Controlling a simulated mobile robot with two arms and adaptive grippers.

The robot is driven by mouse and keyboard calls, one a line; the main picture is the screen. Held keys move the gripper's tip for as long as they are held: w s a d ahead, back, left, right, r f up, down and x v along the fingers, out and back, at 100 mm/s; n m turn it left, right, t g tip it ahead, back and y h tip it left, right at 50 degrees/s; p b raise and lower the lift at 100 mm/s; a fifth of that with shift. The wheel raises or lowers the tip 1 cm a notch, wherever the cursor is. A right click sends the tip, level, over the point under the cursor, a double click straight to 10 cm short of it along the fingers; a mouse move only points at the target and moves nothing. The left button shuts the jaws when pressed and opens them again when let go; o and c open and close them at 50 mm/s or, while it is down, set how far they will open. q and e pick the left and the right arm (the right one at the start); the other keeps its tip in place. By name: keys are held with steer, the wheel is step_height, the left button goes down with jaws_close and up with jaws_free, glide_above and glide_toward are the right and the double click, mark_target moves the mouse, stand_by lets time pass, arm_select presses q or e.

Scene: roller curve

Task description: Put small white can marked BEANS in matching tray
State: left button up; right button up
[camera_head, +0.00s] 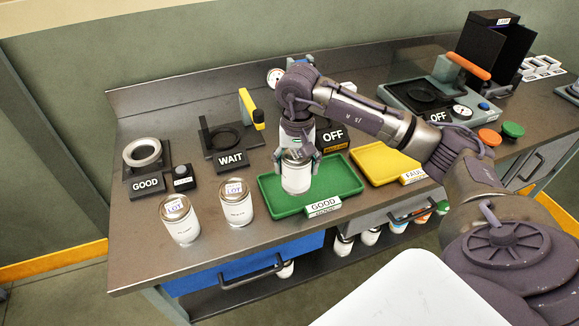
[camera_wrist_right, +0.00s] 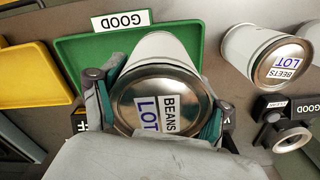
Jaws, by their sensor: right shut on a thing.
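The small white can marked BEANS (camera_wrist_right: 160,47) is between the fingers of my right gripper (camera_wrist_right: 156,108) in the wrist view. Its silver lid with the BEANS LOT label faces the camera. In the head view my right gripper (camera_head: 297,158) is shut on this can (camera_head: 297,179), which is upright over the green tray (camera_head: 349,184). The tray's sign reads GOOD; the green tray also shows in the wrist view (camera_wrist_right: 78,58). I cannot tell whether the can touches the tray floor. My left gripper is not in view.
Two white cans (camera_head: 182,222) and (camera_head: 237,204) stand at the bench's front left. A yellow tray marked FAULT (camera_head: 378,160) lies right of the green one. Fixtures marked GOOD (camera_head: 146,184), WAIT (camera_head: 231,158) and OFF (camera_head: 333,137) stand behind.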

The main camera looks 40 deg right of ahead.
steer(key=w+f, duration=0.1)
steer(key=w+f+p, duration=0.1)
steer(key=w, duration=0.1)
steer(key=shift+w, duration=0.3)
step_height(320, 180, down, 4)
steer(key=shift+r+p, duration=0.2)
steer(key=shift+p, duration=0.65)
steer(key=shift+w+d+f, duration=0.1)
steer(key=shift+f, duration=0.25)
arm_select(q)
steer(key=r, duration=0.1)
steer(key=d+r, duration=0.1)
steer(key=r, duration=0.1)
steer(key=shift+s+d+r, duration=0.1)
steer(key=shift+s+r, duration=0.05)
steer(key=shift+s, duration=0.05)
arm_select(e)
steer(key=shift+f, duration=0.15)
steer(key=o, duration=1.8)
steer(key=shift+c, duration=0.2)
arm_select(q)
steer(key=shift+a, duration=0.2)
